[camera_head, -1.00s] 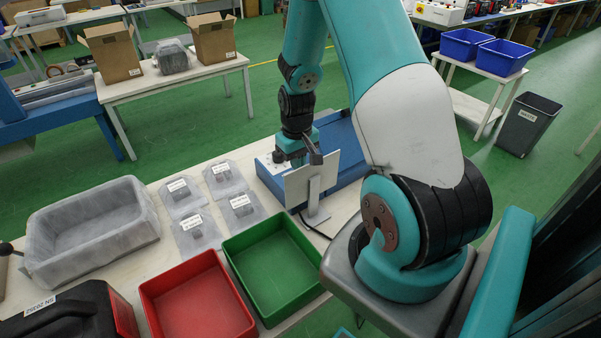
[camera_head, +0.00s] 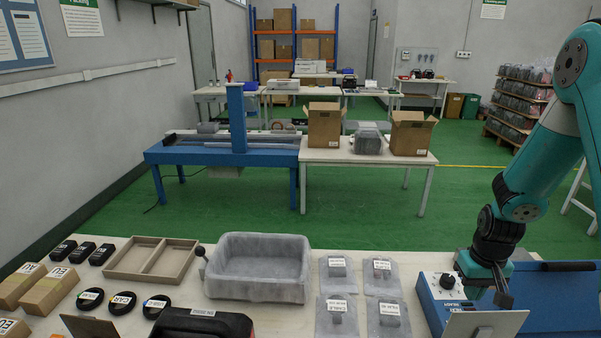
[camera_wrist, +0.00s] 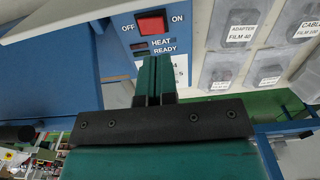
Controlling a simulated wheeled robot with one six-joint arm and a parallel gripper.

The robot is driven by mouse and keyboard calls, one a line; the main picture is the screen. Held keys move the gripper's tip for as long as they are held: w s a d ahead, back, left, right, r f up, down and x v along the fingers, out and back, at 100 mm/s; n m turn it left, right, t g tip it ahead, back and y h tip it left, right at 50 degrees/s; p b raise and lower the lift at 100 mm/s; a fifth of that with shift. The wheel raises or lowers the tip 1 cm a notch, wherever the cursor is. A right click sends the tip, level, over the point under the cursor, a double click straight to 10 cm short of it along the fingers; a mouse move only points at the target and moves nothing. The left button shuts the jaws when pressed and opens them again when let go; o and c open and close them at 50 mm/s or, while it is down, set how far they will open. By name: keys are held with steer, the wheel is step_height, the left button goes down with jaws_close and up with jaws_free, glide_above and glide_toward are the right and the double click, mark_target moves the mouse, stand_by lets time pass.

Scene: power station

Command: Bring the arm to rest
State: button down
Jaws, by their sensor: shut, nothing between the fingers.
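My gripper (camera_head: 503,298) hangs at the right of the head view, over the blue sealing machine (camera_head: 563,312). It is behind a pale upright plate (camera_head: 485,326), whose lower part is cut off by the picture's edge. In the wrist view my gripper (camera_wrist: 153,62) shows two teal fingers pressed together with nothing between them. Whether the fingers touch the machine cannot be told. My arm is bent, reaching down from the upper right.
Several labelled film packs (camera_head: 337,266) lie left of the machine, beside a grey wrapped tray (camera_head: 259,262). Black pucks (camera_head: 124,303), a divided wooden tray (camera_head: 150,262) and cardboard boxes (camera_head: 50,292) stand farther left. Green floor (camera_head: 255,206) lies open behind the bench.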

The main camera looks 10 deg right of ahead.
steer(key=s+a+r+n+t+y, duration=0.1)
steer(key=a+r+n, duration=0.1)
steer(key=a+r, duration=0.7)
steer(key=s+a+r+n+y, duration=0.1)
steer(key=a+r+n+y, duration=0.15)
steer(key=a+r, duration=0.7)
steer(key=s+a+r+n, duration=0.2)
steer(key=s+a, duration=0.4)
steer(key=s, duration=0.1)
steer(key=s+a+r+n+g, duration=0.1)
steer(key=s+a+r+n, duration=0.2)
steer(key=s+a, duration=0.4)
steer(key=shift+r+y, duration=0.25)
steer(key=shift+y, duration=0.1)
steer(key=shift+w+d+n, duration=0.1)
steer(key=shift+w+n, duration=0.05)
steer(key=shift+n, duration=0.1)
